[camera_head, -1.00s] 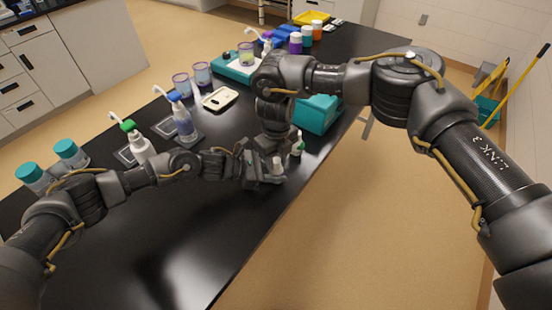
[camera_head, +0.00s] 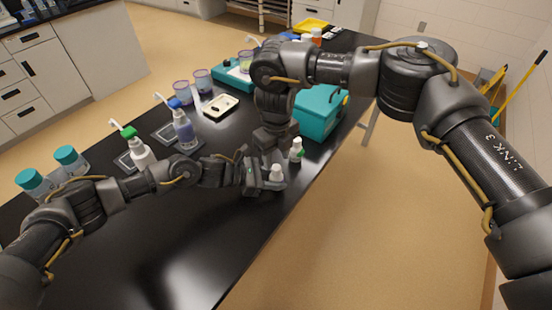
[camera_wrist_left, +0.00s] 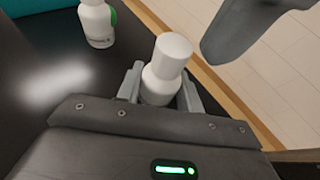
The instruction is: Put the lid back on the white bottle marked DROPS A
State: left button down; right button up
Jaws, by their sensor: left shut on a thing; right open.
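A small white bottle (camera_wrist_left: 158,85) stands between the fingers of my left gripper (camera_wrist_left: 160,88), which is shut on it. A white cylindrical lid (camera_wrist_left: 172,52) sits on its top, looking straight. The held bottle also shows in the head view (camera_head: 276,174), with my left gripper (camera_head: 262,178) around it low over the table. No label is readable on it. My right gripper (camera_head: 275,145) is open and points down just above and behind the held bottle. One of its dark fingers shows at the upper right of the left wrist view, apart from the lid.
Another white bottle with a green patch (camera_head: 296,151) stands close behind, near the table's right edge. A teal case (camera_head: 320,112) is beyond it. The near black tabletop (camera_head: 170,255) is clear.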

jog(key=shift+o, duration=0.2)
jog(key=o, duration=0.5)
notch_tip(320, 180, up, 12)
dwell(0.4)
pick_arm(q)
jog(key=c, duration=0.8)
grip_release()
jog(key=shift+c, duration=0.2)
